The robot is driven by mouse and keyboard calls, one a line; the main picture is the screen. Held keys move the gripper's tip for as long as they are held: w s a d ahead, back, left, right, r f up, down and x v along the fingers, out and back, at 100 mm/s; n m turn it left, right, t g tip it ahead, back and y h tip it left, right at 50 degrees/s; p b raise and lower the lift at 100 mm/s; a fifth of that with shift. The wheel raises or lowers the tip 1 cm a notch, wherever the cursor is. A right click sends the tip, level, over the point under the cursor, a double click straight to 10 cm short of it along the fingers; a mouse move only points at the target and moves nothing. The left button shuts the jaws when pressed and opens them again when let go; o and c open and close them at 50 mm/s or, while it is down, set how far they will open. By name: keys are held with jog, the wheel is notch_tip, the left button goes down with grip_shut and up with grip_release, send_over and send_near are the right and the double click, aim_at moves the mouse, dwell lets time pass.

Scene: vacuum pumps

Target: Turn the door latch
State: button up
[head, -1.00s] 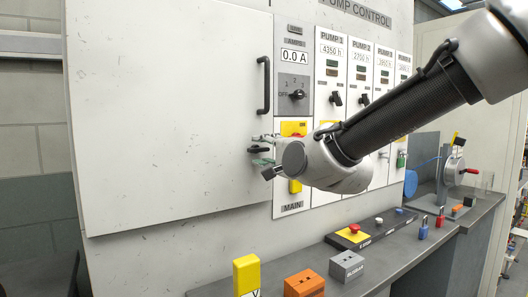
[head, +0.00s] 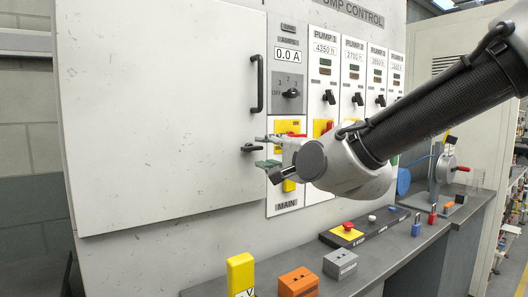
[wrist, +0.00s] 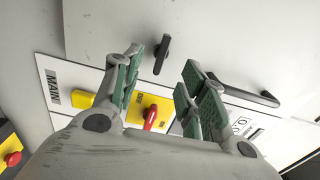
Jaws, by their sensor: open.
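The door latch (head: 250,148) is a small black lever on the right edge of the large pale cabinet door (head: 165,120), which looks shut. The lever lies roughly horizontal, below the long black pull handle (head: 258,84). In the wrist view the latch (wrist: 162,54) shows ahead of the gap between my fingers, square to the pull handle (wrist: 245,89). My gripper (head: 264,151) is open, with its green-padded fingers just right of the latch in the head view. My open gripper (wrist: 163,78) holds nothing. I see no clear contact with the latch.
The yellow-backed MAIN switch with a red knob (wrist: 150,117) is close beside my fingers. Pump switches (head: 329,97) stand to the right. Below are a bench with a yellow block (head: 240,272), an orange block (head: 298,283), a grey block (head: 340,264) and an emergency-stop box (head: 347,231).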

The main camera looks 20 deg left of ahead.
jog(key=shift+v, duration=1.25)
jog(key=s+f+n+g+h, duration=0.2)
jog(key=s+f+n+g, duration=0.25)
jog(key=f+n, duration=0.4)
jog(key=s+d+f+n+g+h, duration=0.2)
jog(key=d+f+n+g+h, duration=0.15)
jog(key=d+f, duration=0.55)
jog(key=s+d+m+h, duration=0.1)
jog(key=s+d+h, duration=0.1)
jog(key=d, duration=1.2)
jog(key=s+d+r+m+h, duration=0.1)
jog(key=s+d+h, duration=0.2)
jog(key=d, duration=1)
jog(key=s+d+m+h, duration=0.2)
jog(key=s+d, duration=0.3)
jog(key=d, duration=0.9)
jog(key=shift+s+d+r+t+h, duration=0.2)
jog(key=shift+d+r+t+h, duration=0.15)
jog(key=shift+h, duration=0.2)
